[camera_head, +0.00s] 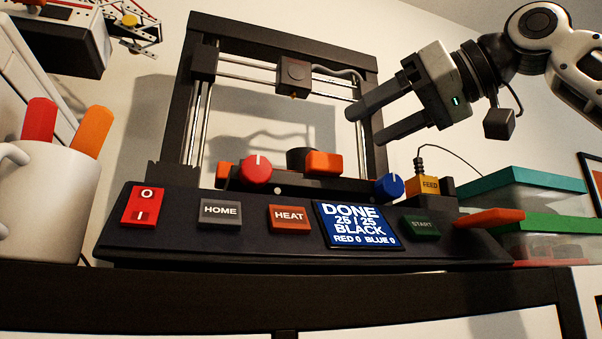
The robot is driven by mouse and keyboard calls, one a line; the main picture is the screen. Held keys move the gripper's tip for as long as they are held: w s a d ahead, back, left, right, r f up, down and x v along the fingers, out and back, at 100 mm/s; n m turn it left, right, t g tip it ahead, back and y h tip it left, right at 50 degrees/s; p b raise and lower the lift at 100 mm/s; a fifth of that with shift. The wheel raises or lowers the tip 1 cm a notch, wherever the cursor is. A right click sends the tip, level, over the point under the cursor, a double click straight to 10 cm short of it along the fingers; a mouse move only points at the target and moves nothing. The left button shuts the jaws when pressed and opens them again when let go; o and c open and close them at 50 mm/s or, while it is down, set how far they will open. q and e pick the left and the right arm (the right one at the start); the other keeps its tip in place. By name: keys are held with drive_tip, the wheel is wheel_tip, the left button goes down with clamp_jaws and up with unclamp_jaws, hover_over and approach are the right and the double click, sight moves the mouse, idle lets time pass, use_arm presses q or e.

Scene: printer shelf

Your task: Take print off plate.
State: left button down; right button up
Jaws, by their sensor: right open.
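A dark printer (187,100) stands on the shelf, with its print head (294,77) raised above the bed. A small black print (300,156) sits on the build plate (293,187); its right part is hidden behind an orange block (324,163). Another orange piece (222,175) shows at the plate's left end, partly behind a red knob (256,170). My right gripper (364,128) is open and empty, its two fingers pointing left at the printer's right upright, above and right of the print. My left gripper is not in view.
The display (358,226) reads DONE 25/25 BLACK, RED 0 BLUE 0. A blue knob (390,187) and yellow FEED block (430,187) stand below my right gripper. Lidded boxes (525,180) stand at the right, with an orange tool end (490,218) before them. A white mug (52,195) stands left.

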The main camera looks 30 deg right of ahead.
sight(303, 170)
drive_tip(key=x, duration=0.9)
drive_tip(key=shift+a, duration=0.35)
drive_tip(key=shift+w+a+f, duration=0.1)
drive_tip(key=shift+w+a, duration=0.05)
drive_tip(key=shift+w, duration=0.3)
drive_tip(key=c, duration=1)
